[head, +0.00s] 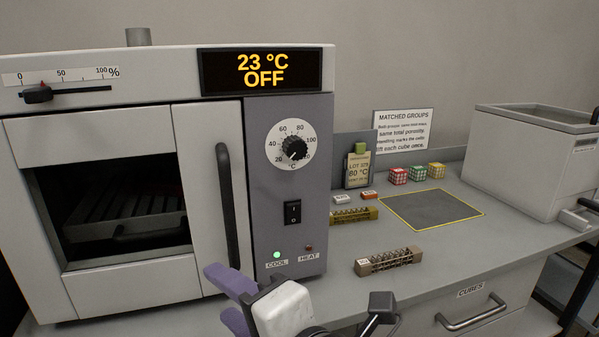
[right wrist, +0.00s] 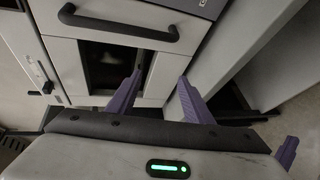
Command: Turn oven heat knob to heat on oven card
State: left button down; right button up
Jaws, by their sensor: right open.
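The oven (head: 215,215) fills the left of the head view, its display (head: 262,71) reading 23 °C OFF. The oven card (head: 358,168), reading LOT 07B and 80 °C, stands upright right of the oven. My right gripper (head: 217,293) has purple fingers, open and empty, low in front of the oven and apart from the knob. It also shows in the right wrist view (right wrist: 160,76). My left gripper is out of view.
Below the knob are a black rocker switch (head: 292,212), a lit green COOL lamp (head: 277,254) and a dark HEAT lamp (head: 309,249). Lattice bars (head: 388,261), coloured cubes (head: 399,175) and a grey mat (head: 432,208) lie on the counter at right.

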jog(key=w+d+r+n+t+h+p, duration=0.1)
jog(key=w+d+r+n+t, duration=0.1)
jog(key=d+r+n, duration=0.3)
jog(key=n+t+h+p, duration=0.1)
jog(key=n+t+h, duration=0.2)
jog(key=n+t, duration=0.15)
send_near(298, 151)
jog(key=shift+n+g, duration=0.25)
jog(key=shift+n, duration=0.2)
jog(key=x, duration=0.3)
jog(key=p+x, duration=0.1)
jog(key=x, duration=0.5)
jog(key=shift+r+p, duration=0.3)
jog(key=shift+p, duration=0.05)
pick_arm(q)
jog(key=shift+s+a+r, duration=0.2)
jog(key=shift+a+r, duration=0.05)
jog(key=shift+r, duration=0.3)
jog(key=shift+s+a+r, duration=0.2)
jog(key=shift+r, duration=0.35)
pick_arm(e)
jog(key=c, duration=1.1)
jog(key=shift+o, duration=0.2)
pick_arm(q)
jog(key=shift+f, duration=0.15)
pick_arm(e)
jog(key=shift+f+m, duration=0.1)
jog(key=shift+m, duration=0.2)
